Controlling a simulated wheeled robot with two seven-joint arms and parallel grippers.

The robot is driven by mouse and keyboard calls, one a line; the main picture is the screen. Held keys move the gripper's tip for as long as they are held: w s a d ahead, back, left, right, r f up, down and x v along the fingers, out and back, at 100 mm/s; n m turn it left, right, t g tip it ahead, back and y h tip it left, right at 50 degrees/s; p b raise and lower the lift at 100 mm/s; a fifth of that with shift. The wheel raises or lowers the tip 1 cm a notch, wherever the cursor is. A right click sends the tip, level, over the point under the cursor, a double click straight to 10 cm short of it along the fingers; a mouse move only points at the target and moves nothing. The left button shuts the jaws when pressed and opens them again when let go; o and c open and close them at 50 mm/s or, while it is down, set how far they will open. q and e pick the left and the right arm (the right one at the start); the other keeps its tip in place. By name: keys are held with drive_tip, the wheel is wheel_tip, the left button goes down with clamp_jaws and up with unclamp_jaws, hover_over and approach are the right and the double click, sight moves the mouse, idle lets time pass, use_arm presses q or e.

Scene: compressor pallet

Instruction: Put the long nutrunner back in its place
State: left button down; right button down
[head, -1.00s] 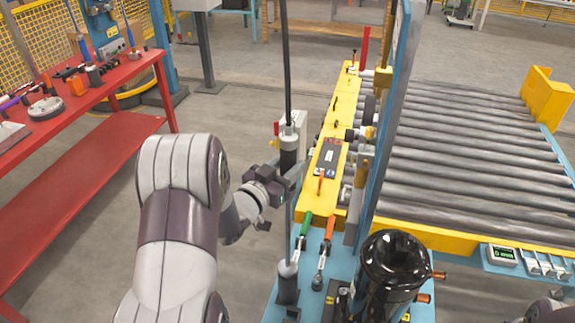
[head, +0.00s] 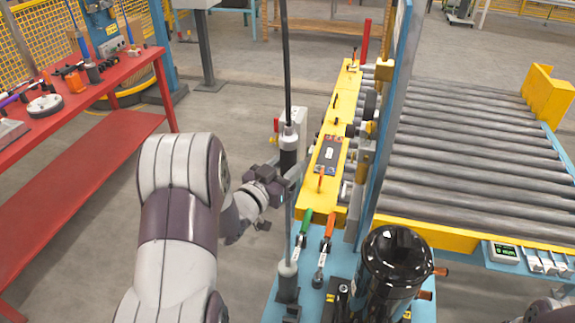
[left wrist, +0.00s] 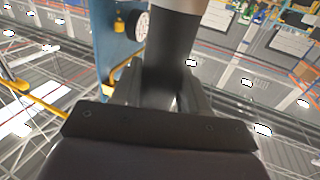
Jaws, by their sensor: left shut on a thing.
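The long nutrunner (head: 288,150) is a tall, thin upright tool with a black and silver upper body and a black cable rising from its top. My left gripper (head: 284,188) is shut on it below the black body, coming from the left. In the left wrist view, the dark shaft of the nutrunner (left wrist: 168,65) stands between the fingers of my left gripper (left wrist: 160,98). Lower down, the tool's line meets a grey cone and black cylinder (head: 288,288) above the blue plate; I cannot tell whether it is seated there. My right gripper is out of view.
A black compressor (head: 392,265) stands on the blue plate at the front. A yellow beam (head: 325,180), a blue post and a roller conveyor (head: 460,150) are to the right. A red bench (head: 85,110) is left.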

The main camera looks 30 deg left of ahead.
use_arm(q)
drive_tip(key=shift+c, duration=2.4)
unclamp_jaws()
drive_tip(key=shift+s+f, duration=0.1)
drive_tip(key=shift+f, duration=0.15)
drive_tip(key=s+a+b, duration=0.1)
drive_tip(key=s+b, duration=0.1)
drive_tip(key=s, duration=1)
drive_tip(key=shift+s+a+r, duration=0.15)
drive_tip(key=shift+s, duration=0.15)
